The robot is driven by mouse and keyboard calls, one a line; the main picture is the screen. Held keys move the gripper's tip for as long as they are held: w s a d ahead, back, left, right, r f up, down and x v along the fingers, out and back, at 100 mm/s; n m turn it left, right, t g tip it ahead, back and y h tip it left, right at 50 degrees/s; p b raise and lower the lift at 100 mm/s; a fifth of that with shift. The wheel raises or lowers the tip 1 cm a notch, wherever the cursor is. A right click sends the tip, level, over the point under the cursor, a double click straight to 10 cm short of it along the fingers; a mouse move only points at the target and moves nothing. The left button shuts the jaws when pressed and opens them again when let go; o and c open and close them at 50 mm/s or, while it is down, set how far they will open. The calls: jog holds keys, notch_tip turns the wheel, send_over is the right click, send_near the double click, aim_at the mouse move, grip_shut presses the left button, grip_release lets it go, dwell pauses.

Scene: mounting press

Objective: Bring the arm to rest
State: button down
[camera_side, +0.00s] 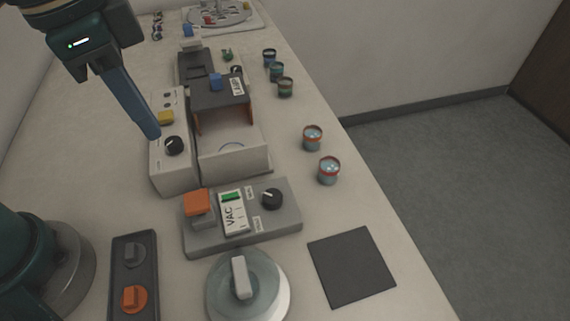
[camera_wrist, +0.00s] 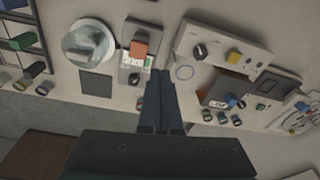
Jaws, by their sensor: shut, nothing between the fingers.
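My gripper (camera_side: 153,133) hangs in the upper left of the side view, its long blue fingers together and pointing down. Its tips appear above or in front of the grey control box (camera_side: 175,182) with a black knob and a yellow button; the exact gap is hard to judge. In the wrist view the closed fingers (camera_wrist: 160,78) show at the centre with nothing between them. They overlap the area between the vacuum panel with the orange button (camera_wrist: 138,50) and the control box (camera_wrist: 215,40).
The bench holds the vacuum panel (camera_side: 276,232), a round lidded chamber (camera_side: 222,294), a dark mat (camera_side: 350,267), and a dark tray with an orange knob (camera_side: 146,250). Several small cups, such as a red-rimmed one (camera_side: 329,171), stand near the right edge. The left bench surface (camera_side: 75,130) is clear.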

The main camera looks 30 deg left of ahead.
jog(key=s+a+f+n+t, duration=0.2)
jog(key=s+a+n+t, duration=0.1)
jog(key=a+n, duration=0.4)
jog(key=shift+s+a+f+t+y, duration=0.2)
jog(key=shift+s+a+t+y, duration=0.15)
jog(key=shift+a+t, duration=0.3)
